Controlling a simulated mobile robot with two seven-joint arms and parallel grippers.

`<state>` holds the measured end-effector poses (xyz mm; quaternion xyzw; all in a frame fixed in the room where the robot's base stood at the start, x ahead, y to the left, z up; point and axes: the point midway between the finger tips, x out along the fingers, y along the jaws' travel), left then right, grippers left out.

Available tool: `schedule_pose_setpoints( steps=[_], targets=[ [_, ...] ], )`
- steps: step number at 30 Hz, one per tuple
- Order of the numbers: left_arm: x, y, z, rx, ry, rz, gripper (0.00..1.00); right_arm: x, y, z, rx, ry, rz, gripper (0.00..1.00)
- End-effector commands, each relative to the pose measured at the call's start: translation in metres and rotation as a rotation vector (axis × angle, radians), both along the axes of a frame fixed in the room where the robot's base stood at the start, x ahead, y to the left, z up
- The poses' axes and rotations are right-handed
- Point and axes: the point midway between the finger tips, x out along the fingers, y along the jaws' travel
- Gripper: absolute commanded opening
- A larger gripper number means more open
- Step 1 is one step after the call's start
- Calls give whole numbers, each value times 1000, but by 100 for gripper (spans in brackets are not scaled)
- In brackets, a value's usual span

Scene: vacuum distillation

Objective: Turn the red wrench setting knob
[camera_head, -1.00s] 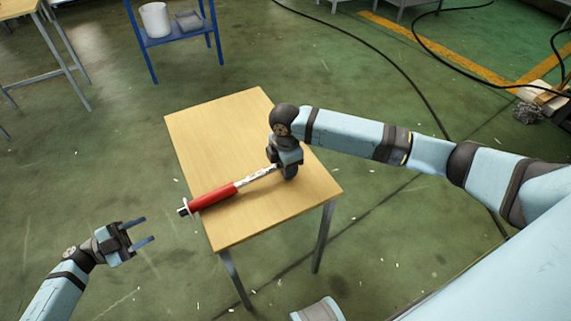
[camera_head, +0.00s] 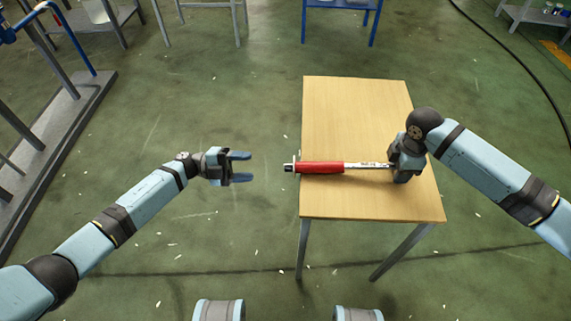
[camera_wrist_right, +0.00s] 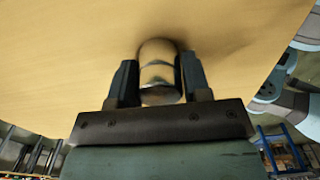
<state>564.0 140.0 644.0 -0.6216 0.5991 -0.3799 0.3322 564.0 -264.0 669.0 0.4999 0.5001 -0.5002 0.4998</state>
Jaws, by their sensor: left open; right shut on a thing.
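The red wrench (camera_head: 321,168) lies across the wooden table, its red handle to the left and its silver shaft (camera_head: 368,165) to the right. The dark setting knob (camera_head: 289,167) at the handle's left end sticks out past the table's left edge. My right gripper (camera_head: 398,170) is shut on the wrench's head end. In the right wrist view a rounded metal part of the wrench (camera_wrist_right: 160,75) sits between the two fingers. My left gripper (camera_head: 250,168) is open and empty, left of the knob, its fingers pointing at it with a gap between.
The wooden table (camera_head: 355,110) is otherwise bare. Green floor (camera_head: 200,250) lies open left of it. A blue stand (camera_head: 340,8) is at the back, and a grey-based frame (camera_head: 62,125) stands at the far left.

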Motion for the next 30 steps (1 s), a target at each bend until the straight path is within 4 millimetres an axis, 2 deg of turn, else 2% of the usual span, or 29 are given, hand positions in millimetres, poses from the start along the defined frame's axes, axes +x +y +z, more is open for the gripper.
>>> schedule_pose_setpoints(
  steps=[12,18,24,30],
  targets=[
    [1,13,6,31,-1002,45,51,0,0,0,1,-1,0,0],
    [2,18,8,36,-1387,51,51,0,0,0,1,-1,0,0],
    [2,20,9,38,-1582,51,51,0,0,1,1,-1,0,0],
    [2,6,9,36,-1616,52,51,0,0,1,1,-1,0,0]
  ],
)
